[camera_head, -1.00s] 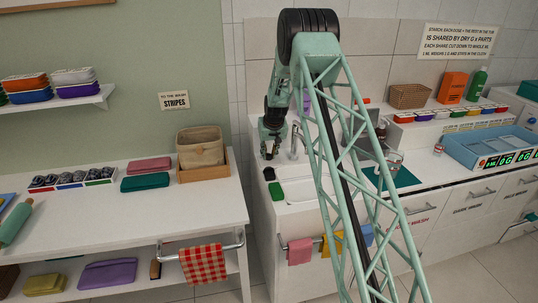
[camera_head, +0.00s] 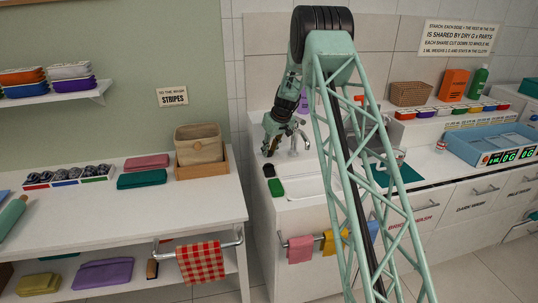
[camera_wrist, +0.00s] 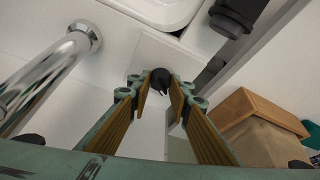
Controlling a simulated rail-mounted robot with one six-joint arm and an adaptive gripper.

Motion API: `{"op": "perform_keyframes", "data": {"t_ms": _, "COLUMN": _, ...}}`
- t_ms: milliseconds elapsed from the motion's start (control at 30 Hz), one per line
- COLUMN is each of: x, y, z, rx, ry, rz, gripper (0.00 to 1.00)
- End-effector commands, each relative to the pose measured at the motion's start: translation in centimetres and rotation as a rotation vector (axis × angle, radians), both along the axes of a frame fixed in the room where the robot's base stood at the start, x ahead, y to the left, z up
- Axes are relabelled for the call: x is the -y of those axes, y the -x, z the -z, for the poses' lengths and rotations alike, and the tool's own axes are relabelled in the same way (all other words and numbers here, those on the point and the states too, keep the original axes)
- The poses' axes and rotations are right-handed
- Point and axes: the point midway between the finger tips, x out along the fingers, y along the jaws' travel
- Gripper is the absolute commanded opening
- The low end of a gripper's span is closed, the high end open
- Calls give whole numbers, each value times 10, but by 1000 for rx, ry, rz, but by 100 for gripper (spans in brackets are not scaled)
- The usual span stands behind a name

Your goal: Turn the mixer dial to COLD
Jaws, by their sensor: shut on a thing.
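The mixer dial shows in the wrist view as a small dark knob (camera_wrist: 160,77) on a white surface near the sink. My gripper (camera_wrist: 160,92) is shut on it, with one tan-padded finger at each side. In the head view my gripper (camera_head: 269,149) is at the back left of the sink, beside the chrome tap (camera_head: 301,141), and it hides the dial. The tap's pipe (camera_wrist: 50,78) is at the left of the wrist view. No COLD mark or dial pointer can be read.
The white sink (camera_head: 303,187) is in front of the tap. A black item (camera_head: 269,171) and a green item (camera_head: 276,188) are at its left edge. A wooden tray (camera_head: 204,170) with a beige basket (camera_head: 198,143) stands on the table at left.

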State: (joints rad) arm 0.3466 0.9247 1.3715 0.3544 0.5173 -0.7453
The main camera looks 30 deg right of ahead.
Motion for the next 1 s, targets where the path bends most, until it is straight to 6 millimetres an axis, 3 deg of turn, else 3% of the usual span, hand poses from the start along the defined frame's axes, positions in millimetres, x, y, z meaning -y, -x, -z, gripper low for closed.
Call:
{"op": "perform_keyframes", "data": {"t_ms": 767, "x": 0, "y": 0, "z": 1, "rx": -2, "ry": 0, "rz": -77, "gripper": 8}}
{"op": "perform_keyframes", "data": {"t_ms": 800, "x": 0, "y": 1, "z": 1, "rx": -2, "ry": 0, "rz": -77, "gripper": 19}}
{"op": "perform_keyframes", "data": {"t_ms": 833, "x": 0, "y": 1, "z": 1, "rx": -2, "ry": 0, "rz": -77, "gripper": 22}}
{"op": "perform_keyframes", "data": {"t_ms": 1000, "x": 0, "y": 0, "z": 1, "rx": -1, "ry": -1, "rz": -76, "gripper": 24}}
